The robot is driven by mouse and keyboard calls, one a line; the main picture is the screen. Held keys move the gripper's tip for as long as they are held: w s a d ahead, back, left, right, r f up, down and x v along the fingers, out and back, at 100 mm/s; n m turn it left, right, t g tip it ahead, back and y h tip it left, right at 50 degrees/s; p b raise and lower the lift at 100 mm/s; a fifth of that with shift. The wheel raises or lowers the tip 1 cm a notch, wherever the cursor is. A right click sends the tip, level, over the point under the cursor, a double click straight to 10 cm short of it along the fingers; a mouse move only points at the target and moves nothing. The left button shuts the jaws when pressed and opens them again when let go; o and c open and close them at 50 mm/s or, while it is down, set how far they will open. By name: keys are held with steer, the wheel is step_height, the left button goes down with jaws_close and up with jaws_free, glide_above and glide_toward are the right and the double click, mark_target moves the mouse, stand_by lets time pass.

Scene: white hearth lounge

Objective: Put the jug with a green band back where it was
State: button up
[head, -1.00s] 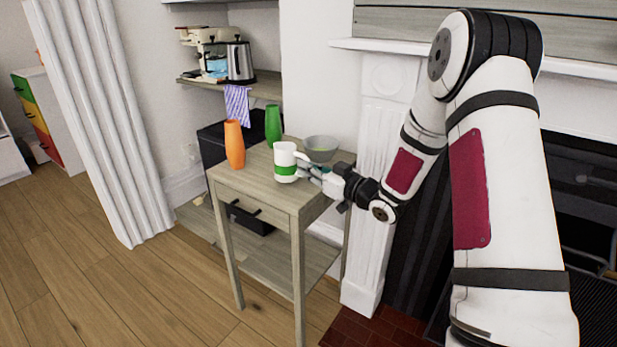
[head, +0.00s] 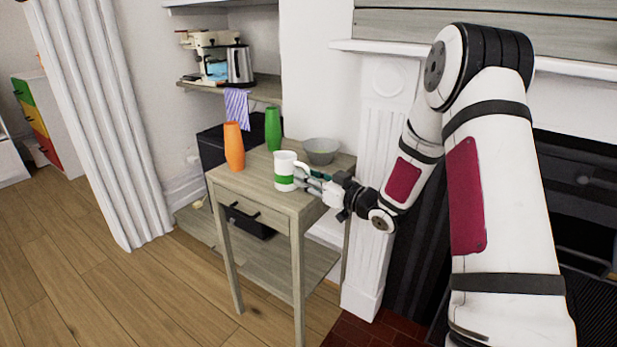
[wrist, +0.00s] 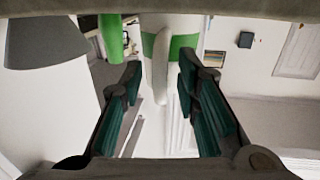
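The white jug with a green band (head: 284,168) is upright at the front part of the small wooden table (head: 245,180), its base apparently on the top. Its handle points right, toward my gripper (head: 314,183). In the wrist view, the jug's green band (wrist: 183,46) shows behind its white handle (wrist: 160,70). My gripper (wrist: 160,82) has its two dark green finger pads on either side of the handle, with a visible gap on each side. The pads look apart from the handle.
An orange vase (head: 234,147) stands left of the jug, a green vase (head: 273,129) behind it, and a grey bowl (head: 321,150) behind right, close to my gripper. A white fireplace surround (head: 378,190) stands right of the table.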

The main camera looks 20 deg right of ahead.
steer(key=p+v, duration=0.2)
steer(key=v, duration=1)
steer(key=s+d+r+m+g+h, duration=0.1)
steer(key=s+r+m+g+h, duration=0.3)
steer(key=s+r+g+h, duration=0.45)
steer(key=s+a+r+g, duration=0.1)
steer(key=s+a+g, duration=0.2)
steer(key=s, duration=1.3)
steer(key=s+a+r+m+g, duration=0.1)
steer(key=s+a+g, duration=0.3)
steer(key=s+a, duration=0.5)
steer(key=s, duration=0.7)
steer(key=shift+a+r, duration=0.2)
steer(key=shift+r, duration=0.05)
steer(key=shift+y, duration=0.25)
